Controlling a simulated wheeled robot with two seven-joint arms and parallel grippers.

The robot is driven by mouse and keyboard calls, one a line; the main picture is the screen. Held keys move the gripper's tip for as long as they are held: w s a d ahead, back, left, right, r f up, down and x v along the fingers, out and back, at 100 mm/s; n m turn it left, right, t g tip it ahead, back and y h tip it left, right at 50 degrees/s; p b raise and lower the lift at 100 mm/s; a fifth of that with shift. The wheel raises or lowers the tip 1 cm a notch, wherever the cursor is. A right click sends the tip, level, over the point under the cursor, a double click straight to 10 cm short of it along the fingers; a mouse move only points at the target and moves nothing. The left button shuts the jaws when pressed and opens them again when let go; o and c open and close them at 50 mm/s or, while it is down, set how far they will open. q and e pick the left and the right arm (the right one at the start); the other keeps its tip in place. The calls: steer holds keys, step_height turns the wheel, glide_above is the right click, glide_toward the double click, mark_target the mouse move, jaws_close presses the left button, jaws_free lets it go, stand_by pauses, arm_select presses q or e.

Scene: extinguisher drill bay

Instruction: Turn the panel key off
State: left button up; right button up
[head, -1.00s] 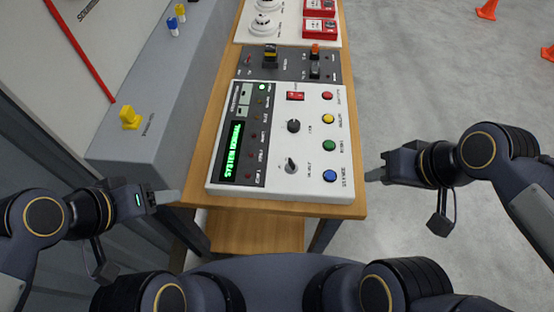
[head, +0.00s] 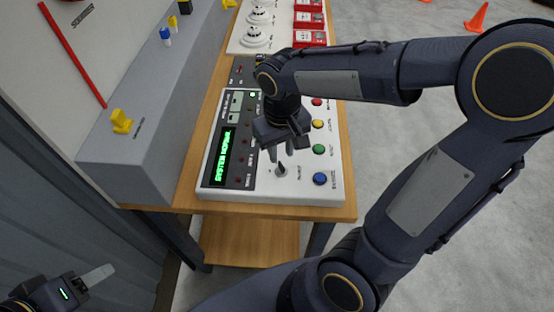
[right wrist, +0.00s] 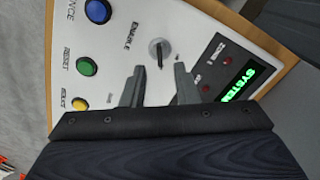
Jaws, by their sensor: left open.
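The panel key (head: 282,171) is a small grey switch near the panel's front edge. In the right wrist view the key (right wrist: 160,50), beside the label ENABLE, stands just beyond the fingertips, roughly centred between them. My right gripper (head: 282,149) is above the panel, open, with nothing between its fingers (right wrist: 158,70). Whether it touches the key cannot be told. My arm hides the middle knob and red switch. My left gripper (head: 95,276) is open and empty at the lower left, away from the panel.
Blue (head: 320,179), green (head: 319,149), yellow (head: 318,124) and red (head: 316,102) buttons line the panel's right side, close to my right gripper. Red call points (head: 310,38) are farther back.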

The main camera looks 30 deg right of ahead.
mark_target(281, 164)
steer(key=shift+f, duration=2.1)
jaws_close()
